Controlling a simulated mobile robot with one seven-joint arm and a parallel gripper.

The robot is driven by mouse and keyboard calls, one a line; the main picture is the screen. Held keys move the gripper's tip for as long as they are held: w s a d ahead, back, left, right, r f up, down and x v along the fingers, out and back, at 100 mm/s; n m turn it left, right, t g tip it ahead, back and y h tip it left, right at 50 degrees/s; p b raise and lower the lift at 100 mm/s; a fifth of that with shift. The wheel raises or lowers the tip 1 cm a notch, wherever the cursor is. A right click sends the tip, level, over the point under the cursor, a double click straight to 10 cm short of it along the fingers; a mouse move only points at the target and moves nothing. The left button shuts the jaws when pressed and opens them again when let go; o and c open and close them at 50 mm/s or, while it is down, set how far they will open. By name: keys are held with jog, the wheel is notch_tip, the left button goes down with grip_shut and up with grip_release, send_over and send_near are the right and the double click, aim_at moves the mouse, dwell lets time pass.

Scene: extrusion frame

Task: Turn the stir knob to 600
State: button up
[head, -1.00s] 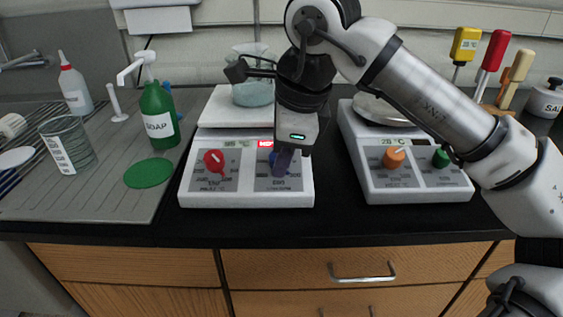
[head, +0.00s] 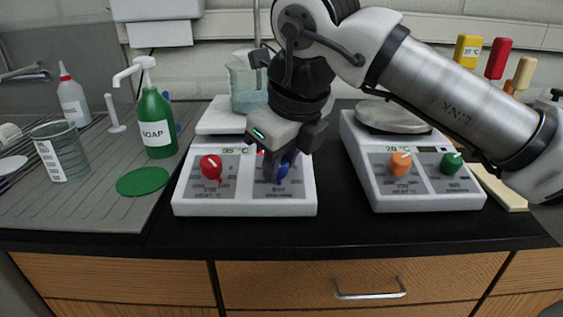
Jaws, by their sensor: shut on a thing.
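The left hotplate stirrer (head: 243,205) has a red knob (head: 211,167) labelled HEAT on its left and a blue knob (head: 283,171) on its right panel. My gripper (head: 281,166) reaches down over the right panel and is shut on the blue knob. The gripper hides much of the knob and part of the dial markings around it. The dial numbers are too small to read surely.
A beaker (head: 250,85) of bluish liquid stands on the left hotplate, behind my gripper. A second hotplate (head: 415,190) with orange and green knobs stands to the right. A soap bottle (head: 156,122), a glass beaker (head: 62,152) and a green disc (head: 143,181) are at left.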

dwell(0.3)
jog(key=o, duration=1)
jog(key=p+v, duration=0.9)
jog(key=v, duration=0.4)
jog(key=shift+s+r, duration=0.25)
jog(key=shift+r, duration=0.1)
jog(key=shift+s+f, duration=0.1)
